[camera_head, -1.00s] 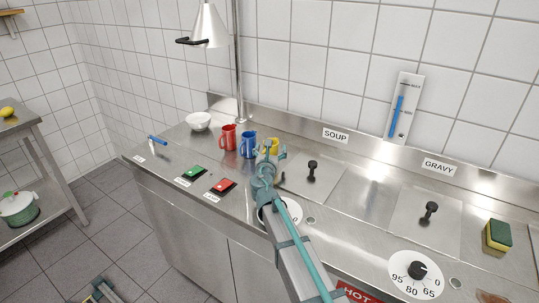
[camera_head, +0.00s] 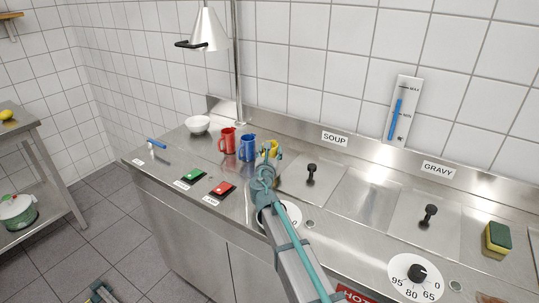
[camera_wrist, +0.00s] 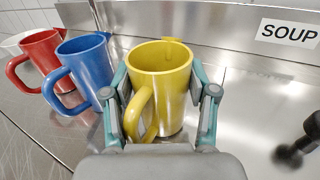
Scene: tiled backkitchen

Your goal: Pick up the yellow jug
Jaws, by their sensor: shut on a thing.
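The yellow jug (camera_wrist: 172,85) stands upright between the two fingers of my gripper (camera_wrist: 162,112) in the wrist view, its handle toward the camera. The fingers are closed on its sides. In the head view the yellow jug (camera_head: 273,148) is mostly hidden behind my gripper (camera_head: 267,160). I cannot tell whether its base touches the steel counter.
A blue jug (camera_head: 247,147) and a red jug (camera_head: 228,139) stand just left of the yellow one, with a white bowl (camera_head: 198,124) beyond. The SOUP lid's black knob (camera_head: 311,170) is to the right. The steel backsplash (camera_head: 300,133) runs behind.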

